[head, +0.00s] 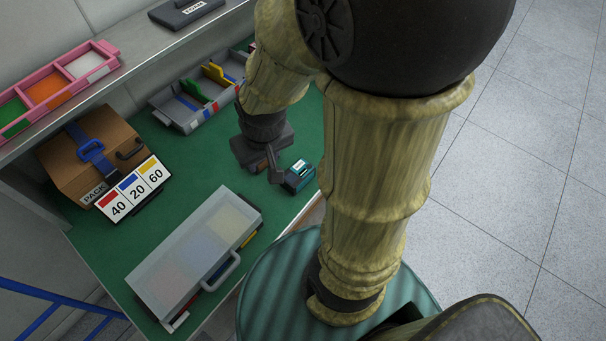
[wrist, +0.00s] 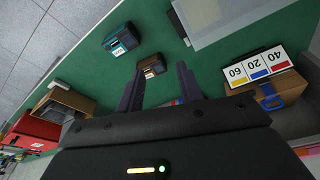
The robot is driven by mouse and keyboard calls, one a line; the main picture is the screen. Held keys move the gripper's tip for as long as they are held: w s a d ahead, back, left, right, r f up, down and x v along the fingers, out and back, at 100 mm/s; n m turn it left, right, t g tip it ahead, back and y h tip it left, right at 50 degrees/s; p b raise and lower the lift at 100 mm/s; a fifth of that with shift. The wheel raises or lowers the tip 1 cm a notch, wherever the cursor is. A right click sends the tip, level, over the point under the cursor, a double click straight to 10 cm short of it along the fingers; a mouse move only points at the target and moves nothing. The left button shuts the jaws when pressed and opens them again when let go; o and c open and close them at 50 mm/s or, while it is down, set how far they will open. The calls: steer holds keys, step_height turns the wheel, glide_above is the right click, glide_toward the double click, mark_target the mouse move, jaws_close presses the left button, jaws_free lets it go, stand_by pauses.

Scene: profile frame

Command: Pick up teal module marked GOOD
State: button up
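A teal module (head: 298,177) with a dark body and a small white label sits on the green bench top near its right edge. In the wrist view the teal module (wrist: 121,39) lies up and left of my fingers. Its label is too small to read. A brown module (wrist: 152,65) lies between the lines of my fingertips, beyond them. My gripper (wrist: 160,70) is open, with its two fingers apart and nothing visibly held. In the head view my gripper (head: 262,165) is just left of the teal module, and partly hides the brown one.
A clear-lidded case (head: 195,255) lies at the front of the bench. A cardboard box (head: 88,155) with a blue strap and a 40-20-60 sign (head: 133,188) stand at left. A grey divided tray (head: 195,100) is behind. A shelf (head: 125,65) overhangs the back.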

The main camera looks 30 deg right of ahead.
steer(key=o, duration=0.7)
steer(key=shift+w+d, duration=0.1)
steer(key=shift+o, duration=1.3)
steer(key=shift+w+d+f+n, duration=0.1)
steer(key=shift+d+f+n, duration=0.1)
steer(key=shift+n, duration=0.4)
steer(key=w+d+f+n+g, duration=0.1)
steer(key=w+d+f+n, duration=0.1)
steer(key=d+n, duration=0.4)
steer(key=w+d+f+n+g+p, duration=0.1)
steer(key=w+d+f+n, duration=0.2)
steer(key=n, duration=1.1)
steer(key=w+d, duration=0.1)
steer(key=d, duration=0.2)
steer(key=shift+f+g, duration=0.25)
steer(key=shift+g, duration=0.05)
steer(key=shift+w, duration=0.1)
steer(key=shift+a+f, duration=0.1)
